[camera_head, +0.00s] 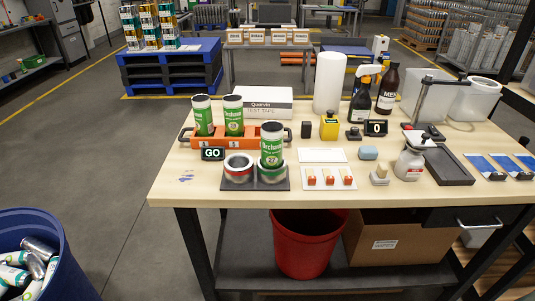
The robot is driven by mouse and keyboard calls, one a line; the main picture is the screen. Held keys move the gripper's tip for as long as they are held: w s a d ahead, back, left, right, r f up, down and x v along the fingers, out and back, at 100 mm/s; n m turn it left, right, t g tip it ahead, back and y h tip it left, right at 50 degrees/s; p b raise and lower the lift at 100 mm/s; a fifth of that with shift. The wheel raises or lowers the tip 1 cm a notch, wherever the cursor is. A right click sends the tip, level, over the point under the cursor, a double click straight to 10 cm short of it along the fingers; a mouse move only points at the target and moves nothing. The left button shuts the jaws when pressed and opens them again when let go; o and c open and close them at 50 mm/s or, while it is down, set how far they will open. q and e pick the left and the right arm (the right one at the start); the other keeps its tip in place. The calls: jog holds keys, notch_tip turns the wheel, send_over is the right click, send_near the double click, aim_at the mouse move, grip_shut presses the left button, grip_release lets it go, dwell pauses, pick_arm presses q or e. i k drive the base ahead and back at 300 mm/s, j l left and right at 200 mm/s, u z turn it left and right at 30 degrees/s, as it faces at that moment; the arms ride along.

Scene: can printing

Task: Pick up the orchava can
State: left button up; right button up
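Three white and green cans stand on the wooden workbench. The front one, with lettering that looks like Orchava (271,145), stands upright at the green-ringed spot (272,175) of a dark base. A second matching can (233,117) and a third can (203,116) stand upright in an orange tray (216,144) behind it. Neither of my grippers shows in the head view.
A GO sign (212,154) stands by the tray's front left. A Quorvin test taps box (258,101), a paper roll (329,82) and bottles (387,91) stand behind. A red bin (305,243) is below; a blue bin (57,233) of cans stands left. The bench's front left is mostly clear.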

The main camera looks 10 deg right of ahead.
aim_at(272, 132)
jog(key=i+j, duration=0.4)
jog(key=i+j+z, duration=0.1)
jog(key=z, duration=0.3)
jog(key=j+z, duration=0.1)
jog(key=z, duration=0.3)
jog(key=i+j+z, duration=0.1)
jog(key=z, duration=0.25)
